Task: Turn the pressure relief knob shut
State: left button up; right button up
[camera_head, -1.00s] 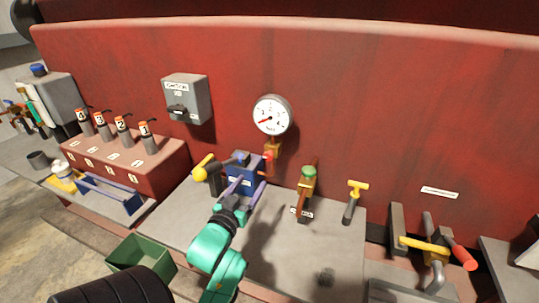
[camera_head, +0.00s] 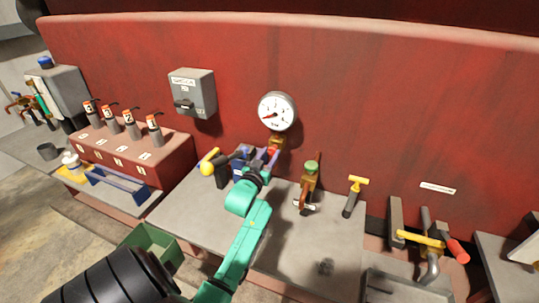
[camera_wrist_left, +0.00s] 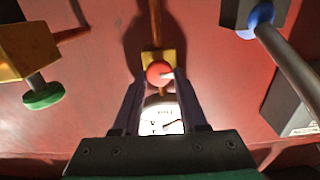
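The red knob (camera_wrist_left: 160,72) sits on a brass fitting (camera_wrist_left: 150,58), below the pressure gauge (camera_head: 277,111), in the upside-down left wrist view. In the head view the knob is mostly hidden behind my fingers. My left gripper (camera_wrist_left: 162,80) is open, its dark fingers on either side of the knob's line. I cannot tell whether they touch it. The left gripper shows in the head view (camera_head: 259,160) in front of the fitting below the gauge. The gauge's red needle points low left. My right gripper is not in view.
Left of my gripper stand a yellow-knobbed lever (camera_head: 209,161) and a blue box (camera_head: 239,160). To the right are a green-topped brass valve (camera_head: 311,172) and a yellow T-handle (camera_head: 357,185). A green bin (camera_head: 155,243) is at lower left.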

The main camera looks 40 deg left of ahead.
pick_arm(q)
grip_shut()
jog(key=m, duration=0.3)
jog(key=m+b, duration=0.1)
jog(key=m, duration=0.4)
jog(key=shift+d+f, duration=0.1)
jog(key=m+b, duration=0.2)
jog(key=m, duration=0.3)
jog(key=shift+m, duration=0.4)
jog(key=shift+f+m+b, duration=0.1)
jog(key=shift+m+b, duration=0.25)
jog(key=shift+m, duration=1.65)
